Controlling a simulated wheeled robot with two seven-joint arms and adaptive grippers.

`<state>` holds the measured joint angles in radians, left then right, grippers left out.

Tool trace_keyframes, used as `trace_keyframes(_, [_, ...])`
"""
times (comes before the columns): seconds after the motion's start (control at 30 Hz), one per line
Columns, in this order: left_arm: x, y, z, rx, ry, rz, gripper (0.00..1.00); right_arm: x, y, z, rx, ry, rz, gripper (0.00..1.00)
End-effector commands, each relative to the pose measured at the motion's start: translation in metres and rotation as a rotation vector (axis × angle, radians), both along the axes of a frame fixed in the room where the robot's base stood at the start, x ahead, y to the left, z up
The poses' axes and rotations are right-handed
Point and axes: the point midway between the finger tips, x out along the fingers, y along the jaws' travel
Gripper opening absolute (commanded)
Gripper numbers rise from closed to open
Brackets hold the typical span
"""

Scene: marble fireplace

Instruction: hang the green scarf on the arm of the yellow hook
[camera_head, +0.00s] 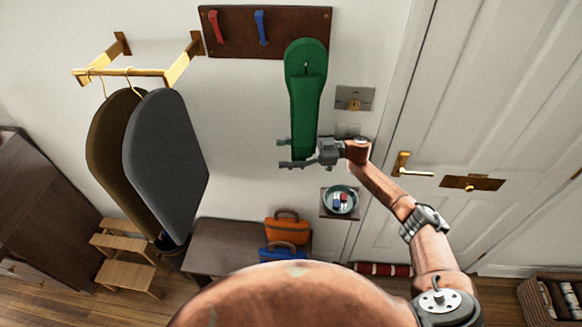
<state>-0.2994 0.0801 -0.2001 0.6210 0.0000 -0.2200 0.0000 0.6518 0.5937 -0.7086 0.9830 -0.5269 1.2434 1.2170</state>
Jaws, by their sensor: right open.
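The green scarf (304,105) hangs long and straight down the wall, its rounded top over the right part of the dark hook board (283,18). A small tip (306,66) shows at a slit near its top. The yellow hook cannot be made out; the scarf covers that part of the board. My right gripper (281,154) is open at the scarf's lower end, its fingers reaching across from the right. The scarf hides part of the upper finger; I cannot tell if they touch. My left gripper is not in view.
A red hook (215,27) and a blue hook (261,27) are on the board. A brass rail (125,73) with dark garments is at left. A small shelf with a bowl (341,200) is below my gripper. A door handle (410,166) is at right.

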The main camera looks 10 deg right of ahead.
Motion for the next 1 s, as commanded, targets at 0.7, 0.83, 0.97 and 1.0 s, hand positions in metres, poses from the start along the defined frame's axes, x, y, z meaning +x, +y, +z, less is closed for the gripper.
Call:
trace_keyframes(0.7, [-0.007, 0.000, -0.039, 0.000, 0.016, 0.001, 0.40, 0.008, -0.002, -0.059, 0.010, 0.011, -0.010, 0.57])
trace_keyframes(0.83, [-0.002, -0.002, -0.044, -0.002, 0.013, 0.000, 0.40, 0.009, -0.001, -0.066, 0.011, 0.014, -0.008, 0.57])
trace_keyframes(0.97, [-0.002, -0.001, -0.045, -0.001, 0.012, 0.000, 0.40, 0.010, -0.001, -0.069, 0.011, 0.013, -0.007, 0.57])
trace_keyframes(1.0, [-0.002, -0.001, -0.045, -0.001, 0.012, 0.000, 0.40, 0.010, -0.001, -0.069, 0.011, 0.013, -0.007, 0.57])
